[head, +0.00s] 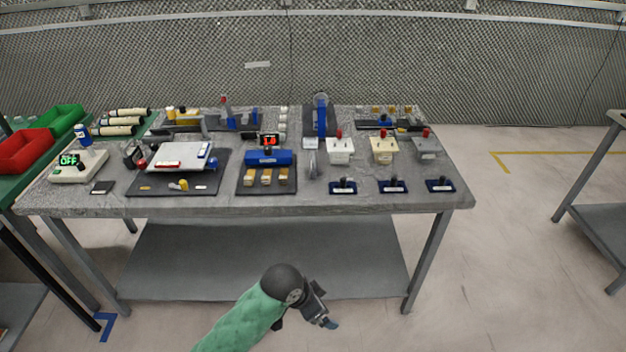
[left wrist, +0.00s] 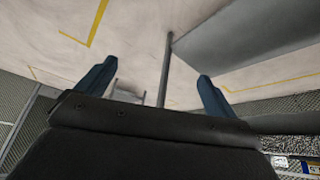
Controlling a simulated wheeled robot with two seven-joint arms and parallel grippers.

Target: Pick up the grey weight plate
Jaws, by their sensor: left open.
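A grey disc (head: 313,164), which looks like the weight plate, stands upright on edge near the middle of the table (head: 340,202) in the head view. It is left of the white block with a red knob. My left gripper (head: 328,319) is low in front of the table, below the tabletop and well short of the disc. In the left wrist view my left gripper (left wrist: 153,85) has its two blue fingers spread with nothing between them. The disc cannot be made out in that view. My right gripper is not in view.
A white block (head: 340,152), a cream block (head: 383,151) and a grey block (head: 426,149) stand right of the disc. A blue fixture (head: 268,158) is on its left. Small dark-blue trays (head: 343,187) line the front edge. A lower shelf (head: 200,265) sits under the table.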

